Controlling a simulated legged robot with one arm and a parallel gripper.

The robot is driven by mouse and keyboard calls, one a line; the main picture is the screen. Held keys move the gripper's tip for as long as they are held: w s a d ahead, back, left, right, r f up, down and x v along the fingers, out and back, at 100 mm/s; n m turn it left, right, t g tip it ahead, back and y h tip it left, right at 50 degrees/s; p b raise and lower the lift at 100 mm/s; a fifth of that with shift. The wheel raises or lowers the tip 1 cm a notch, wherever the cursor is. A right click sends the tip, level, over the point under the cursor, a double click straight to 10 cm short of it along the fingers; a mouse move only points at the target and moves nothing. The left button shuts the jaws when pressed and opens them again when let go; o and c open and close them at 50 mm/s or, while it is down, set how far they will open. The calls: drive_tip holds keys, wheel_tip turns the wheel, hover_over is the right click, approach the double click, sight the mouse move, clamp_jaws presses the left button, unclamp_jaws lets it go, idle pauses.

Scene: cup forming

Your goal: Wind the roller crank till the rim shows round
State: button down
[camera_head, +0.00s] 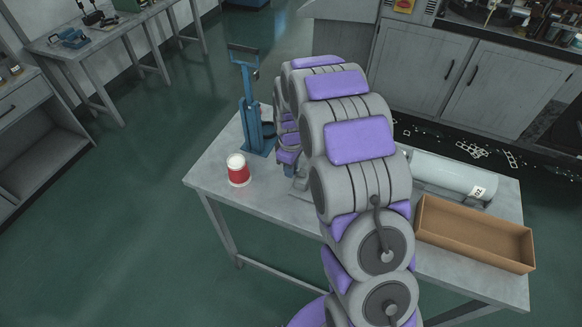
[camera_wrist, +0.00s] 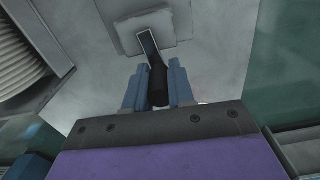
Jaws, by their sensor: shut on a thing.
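In the wrist view, my gripper (camera_wrist: 157,80) has its two blue fingers on either side of a black crank handle (camera_wrist: 157,88) and is shut on it. The handle joins a metal arm that runs up to a pale grey block (camera_wrist: 150,32). In the head view, the gripper end is mostly hidden behind my arm, low over the table between the blue stand (camera_head: 254,115) and the table's middle. A small red and white cup (camera_head: 238,174) stands upright at the table's left. The rim being formed cannot be made out in either view.
The grey table (camera_head: 218,180) also holds a pale cylinder (camera_head: 445,174) with a label and an open, empty-looking cardboard box (camera_head: 470,238) at the right. The blue stand rises tall at the back left. Bare tabletop shows around the cup.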

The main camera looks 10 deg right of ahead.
drive_tip(key=m, duration=0.2)
drive_tip(key=w+m, duration=0.1)
drive_tip(key=shift+d+m+p, duration=0.4)
drive_tip(key=m, duration=0.2)
drive_tip(key=shift+w+d+m+p, duration=0.3)
drive_tip(key=shift+w+d, duration=0.05)
drive_tip(key=m, duration=0.1)
drive_tip(key=d+m, duration=0.1)
drive_tip(key=m, duration=0.1)
drive_tip(key=shift+w+d+m, duration=0.1)
drive_tip(key=shift+w+m, duration=0.1)
drive_tip(key=shift+m, duration=0.1)
drive_tip(key=m, duration=0.1)
drive_tip(key=d+m+p, duration=0.1)
drive_tip(key=shift+m, duration=0.4)
drive_tip(key=m, duration=0.2)
drive_tip(key=d+m, duration=0.1)
drive_tip(key=m, duration=0.1)
drive_tip(key=shift+s+d, duration=0.1)
drive_tip(key=shift+d, duration=0.05)
drive_tip(key=shift+s+d+r+m+p, duration=0.1)
drive_tip(key=shift+d+m+p, duration=0.1)
drive_tip(key=shift+m, duration=0.5)
drive_tip(key=shift+s+d+f+m+p, duration=0.1)
drive_tip(key=shift+d+m, duration=0.05)
drive_tip(key=shift+m, duration=0.55)
drive_tip(key=shift+s+d+r+m+p, duration=0.1)
drive_tip(key=shift+d+m, duration=0.1)
drive_tip(key=shift+m, duration=0.5)
